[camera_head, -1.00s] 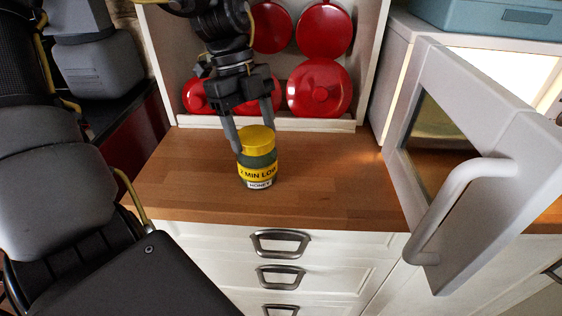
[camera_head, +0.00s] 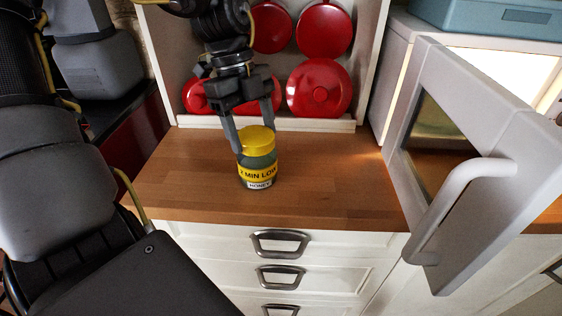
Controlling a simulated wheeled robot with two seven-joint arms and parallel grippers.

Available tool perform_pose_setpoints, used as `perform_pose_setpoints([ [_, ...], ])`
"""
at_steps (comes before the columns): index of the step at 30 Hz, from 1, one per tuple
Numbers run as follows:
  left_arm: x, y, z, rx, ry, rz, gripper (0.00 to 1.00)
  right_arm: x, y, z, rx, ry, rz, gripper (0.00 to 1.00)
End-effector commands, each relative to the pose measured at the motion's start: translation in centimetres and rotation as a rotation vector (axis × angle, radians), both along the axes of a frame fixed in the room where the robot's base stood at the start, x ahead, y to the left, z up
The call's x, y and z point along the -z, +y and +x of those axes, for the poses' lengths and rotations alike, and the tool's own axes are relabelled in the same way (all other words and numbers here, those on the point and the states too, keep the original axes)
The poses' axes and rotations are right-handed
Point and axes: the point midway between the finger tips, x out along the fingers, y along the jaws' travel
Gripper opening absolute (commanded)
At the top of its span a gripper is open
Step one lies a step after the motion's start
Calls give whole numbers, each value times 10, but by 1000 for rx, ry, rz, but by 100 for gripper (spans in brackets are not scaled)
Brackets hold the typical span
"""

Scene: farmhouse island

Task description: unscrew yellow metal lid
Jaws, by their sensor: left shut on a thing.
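A green jar (camera_head: 258,172) with a yellow band and a "HONEY" label stands upright on the wooden counter. Its yellow metal lid (camera_head: 256,138) sits on top of the jar. My left gripper (camera_head: 253,140) reaches down from above, with one finger on each side of the lid, and is shut on it. The far sides of the fingers are partly hidden. My right gripper is not in view.
The wooden counter (camera_head: 330,190) is clear on both sides of the jar. A grey appliance door (camera_head: 480,170) stands open at the right. White drawers with metal handles (camera_head: 280,243) lie below the counter.

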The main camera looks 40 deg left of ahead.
Motion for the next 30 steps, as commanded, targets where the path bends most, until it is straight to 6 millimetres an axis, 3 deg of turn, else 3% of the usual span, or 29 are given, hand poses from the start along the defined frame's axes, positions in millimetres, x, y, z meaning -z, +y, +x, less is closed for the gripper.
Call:
perform_pose_setpoints([
  [24, 0, 0, 0, -2, -1, 0, 24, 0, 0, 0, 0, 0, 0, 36],
  [30, -1, 0, -2, -172, -4, 0, 24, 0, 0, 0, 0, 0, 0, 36],
])
